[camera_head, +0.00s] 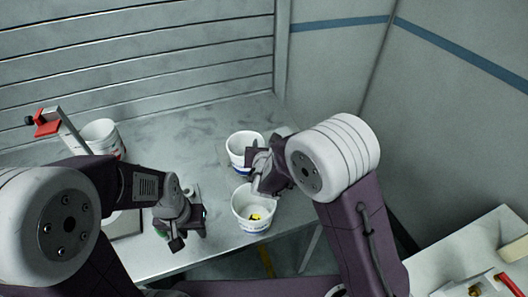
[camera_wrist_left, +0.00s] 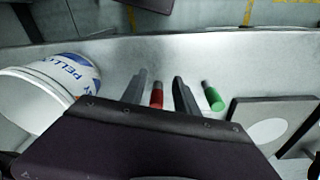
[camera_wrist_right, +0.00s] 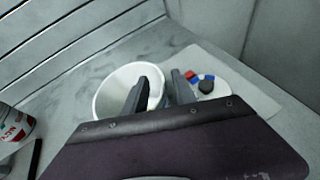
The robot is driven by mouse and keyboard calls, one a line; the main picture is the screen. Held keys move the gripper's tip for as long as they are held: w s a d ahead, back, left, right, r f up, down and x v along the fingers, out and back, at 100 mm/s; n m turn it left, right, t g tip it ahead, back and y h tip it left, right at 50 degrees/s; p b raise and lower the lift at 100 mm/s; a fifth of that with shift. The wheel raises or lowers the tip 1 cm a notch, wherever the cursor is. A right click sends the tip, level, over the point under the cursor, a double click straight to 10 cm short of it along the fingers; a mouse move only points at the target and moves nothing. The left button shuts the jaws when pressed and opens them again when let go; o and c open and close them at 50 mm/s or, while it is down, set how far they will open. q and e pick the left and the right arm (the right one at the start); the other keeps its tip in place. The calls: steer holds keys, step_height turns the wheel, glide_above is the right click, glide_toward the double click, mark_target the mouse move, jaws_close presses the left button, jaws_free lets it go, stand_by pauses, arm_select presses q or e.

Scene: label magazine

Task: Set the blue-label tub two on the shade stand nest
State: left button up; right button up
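A white tub with a blue label (camera_head: 240,165) stands on the table beside my right gripper; its open rim is also in the right wrist view (camera_wrist_right: 104,98). I cannot tell which is tub two. My right gripper (camera_wrist_right: 160,88) is open, fingers at the far tub's rim. My left gripper (camera_wrist_left: 160,92) is open and empty above the table. I cannot clearly identify the shade stand nest.
A red-label tub (camera_wrist_right: 14,130) and a red clamp (camera_head: 47,124) stand at the back left. A red cylinder (camera_wrist_left: 156,95) and a green one (camera_wrist_left: 213,98) lie near my left gripper, beside a dark plate with a pale disc (camera_wrist_left: 268,131).

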arm_select(q)
steer(key=shift+f, duration=0.25)
arm_select(e)
steer(key=v, duration=1)
steer(key=shift+s, duration=0.2)
